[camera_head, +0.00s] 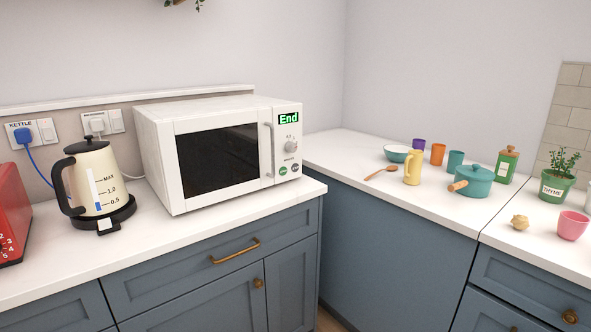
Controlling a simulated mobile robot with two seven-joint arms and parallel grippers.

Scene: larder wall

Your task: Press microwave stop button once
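A white microwave (215,150) stands on the counter left of the corner, with its door shut. Its display (288,118) reads "End" in green. Below the display is a round dial (291,146). Under the dial sit two small round buttons, a green one (283,170) on the left and a dark one (297,167) on the right. Their labels are too small to read. Neither of my grippers shows in the head view.
A cream kettle (92,178) on its black base stands left of the microwave. A red appliance (10,215) is at the left edge. The right counter holds a teal pot (472,181), a yellow jug (413,167), cups and a plant (558,178). The counter in front of the microwave is clear.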

